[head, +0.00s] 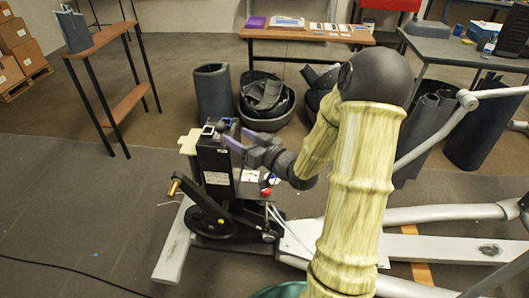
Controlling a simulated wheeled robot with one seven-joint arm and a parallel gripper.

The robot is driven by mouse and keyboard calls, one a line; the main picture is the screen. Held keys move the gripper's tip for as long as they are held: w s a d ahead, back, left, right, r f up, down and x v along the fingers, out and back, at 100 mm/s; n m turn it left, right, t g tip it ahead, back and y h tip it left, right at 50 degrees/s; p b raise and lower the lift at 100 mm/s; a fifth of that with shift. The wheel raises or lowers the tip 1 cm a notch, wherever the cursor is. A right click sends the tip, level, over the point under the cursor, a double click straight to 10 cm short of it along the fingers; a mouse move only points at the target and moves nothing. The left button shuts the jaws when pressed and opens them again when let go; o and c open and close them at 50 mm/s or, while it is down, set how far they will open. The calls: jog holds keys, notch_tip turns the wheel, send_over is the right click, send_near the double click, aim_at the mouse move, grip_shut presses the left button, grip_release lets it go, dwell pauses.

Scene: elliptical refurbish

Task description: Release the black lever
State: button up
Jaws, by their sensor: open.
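A black upright housing (214,165) stands on the elliptical machine at the middle left, with a white label on its front. A small black part with a pale face (208,130) sits on its top. A black arm (196,196) with a copper-coloured end slants over the dark flywheel (206,220) below. I cannot tell which black part is the lever. My gripper (226,136) has purple fingers, spread apart, at the top right of the housing. Contact with it cannot be told. My arm hides part of the machine behind it.
Pale machine rails (440,247) run to the right. A red button (266,191) sits right of the housing. Dark bins (266,122) stand behind. A wooden table (310,36) is at the back and a narrow shelf (100,38) at the left. The left floor is mostly clear, with a cable.

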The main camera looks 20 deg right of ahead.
jog(key=b+v, duration=0.4)
jog(key=v, duration=0.5)
jog(key=shift+b, duration=0.35)
